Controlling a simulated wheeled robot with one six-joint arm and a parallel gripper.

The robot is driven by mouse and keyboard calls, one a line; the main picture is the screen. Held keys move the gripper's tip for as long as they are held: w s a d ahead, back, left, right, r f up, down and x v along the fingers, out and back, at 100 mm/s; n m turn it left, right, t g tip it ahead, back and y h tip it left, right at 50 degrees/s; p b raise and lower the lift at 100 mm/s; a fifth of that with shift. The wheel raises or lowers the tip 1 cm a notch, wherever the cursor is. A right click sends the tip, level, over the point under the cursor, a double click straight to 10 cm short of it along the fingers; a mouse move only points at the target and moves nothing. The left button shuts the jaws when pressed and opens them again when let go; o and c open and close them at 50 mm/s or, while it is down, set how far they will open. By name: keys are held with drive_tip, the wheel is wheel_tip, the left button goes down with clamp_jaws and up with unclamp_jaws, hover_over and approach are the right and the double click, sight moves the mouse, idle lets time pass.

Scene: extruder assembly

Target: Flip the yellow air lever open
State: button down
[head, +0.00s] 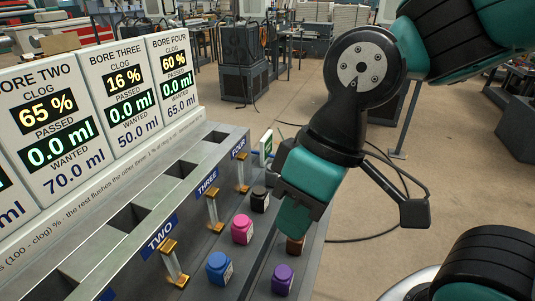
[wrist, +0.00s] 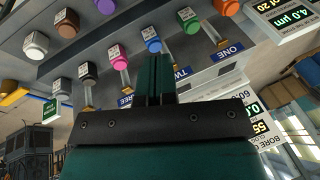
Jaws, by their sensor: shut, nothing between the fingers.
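A yellow bar (wrist: 14,97), which looks like the air lever, lies at the left edge of the wrist view and is partly cut off. It is beside a blue part (wrist: 30,88) and a small white and green sign (wrist: 52,110). The sign also shows in the head view (head: 266,147), where I cannot make out the lever. My gripper (wrist: 160,72) is shut and empty, with its fingers together. In the head view my gripper (head: 295,215) is above the bench among the jars, apart from the lever. My arm hides part of the bench there.
Blue (head: 219,268), pink (head: 242,229), black (head: 260,199) and purple (head: 283,279) jars stand on the grey bench. Posts with brass-coloured tops (head: 213,194) stand before the open bores. White display panels (head: 125,95) rise behind. Floor space (head: 390,250) is open right of the bench.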

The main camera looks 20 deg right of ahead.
drive_tip(key=w+d+r+n+h+p, duration=0.1)
drive_tip(key=w+d+h+p, duration=0.1)
drive_tip(key=w, duration=0.6)
drive_tip(key=w+d+r+h+p, duration=0.1)
drive_tip(key=w+d+p, duration=0.1)
drive_tip(key=w, duration=0.7)
drive_tip(key=w+d+r+n+h+p, duration=0.1)
drive_tip(key=w+d+r+h+p, duration=0.15)
drive_tip(key=w, duration=0.55)
drive_tip(key=w+d+f+g+h+p, duration=0.1)
drive_tip(key=w+d+f+p, duration=0.2)
drive_tip(key=w+f, duration=0.3)
drive_tip(key=w+d+f+g+h+p, duration=0.1)
drive_tip(key=w+d+f+g+p, duration=0.1)
drive_tip(key=w+d+f+p, duration=0.2)
drive_tip(key=shift+w+d+f, duration=0.2)
drive_tip(key=shift+w+f, duration=1.05)
drive_tip(key=shift+w, duration=0.9)
drive_tip(key=shift+f, duration=0.1)
